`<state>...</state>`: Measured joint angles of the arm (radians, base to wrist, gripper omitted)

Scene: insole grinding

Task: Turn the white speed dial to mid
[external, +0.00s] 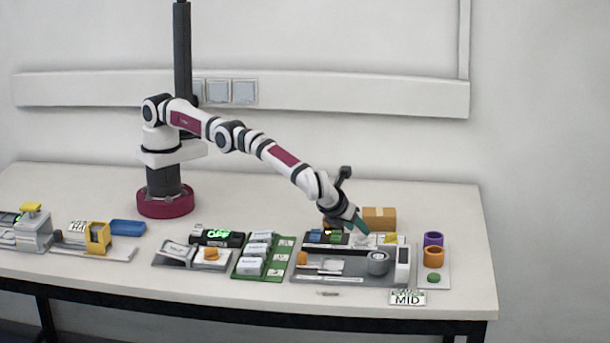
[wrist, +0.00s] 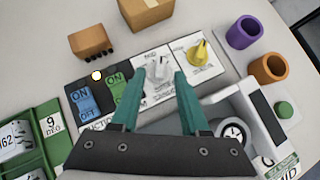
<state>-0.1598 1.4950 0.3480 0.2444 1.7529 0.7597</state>
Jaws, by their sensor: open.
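The white speed dial (wrist: 157,68) sits on a light square plate on the dark panel in the wrist view. It shows as a small pointed knob between the tips of my teal fingers. My gripper (wrist: 159,76) is open, with one finger on each side of the dial in the picture; I cannot tell whether they touch it. In the external view my gripper (external: 358,224) reaches down over the back of the panel and partly hides the dial. A sign reading MID (external: 407,298) stands at the table's front right.
A yellow dial (wrist: 198,52) is just right of the white one. Blue and green ON/OFF switches (wrist: 84,96) are to the left. Purple (wrist: 243,32) and orange (wrist: 269,69) cups stand at the right, a cardboard box (external: 379,218) behind. A grey machine with a round gauge (wrist: 233,132) is near the right finger.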

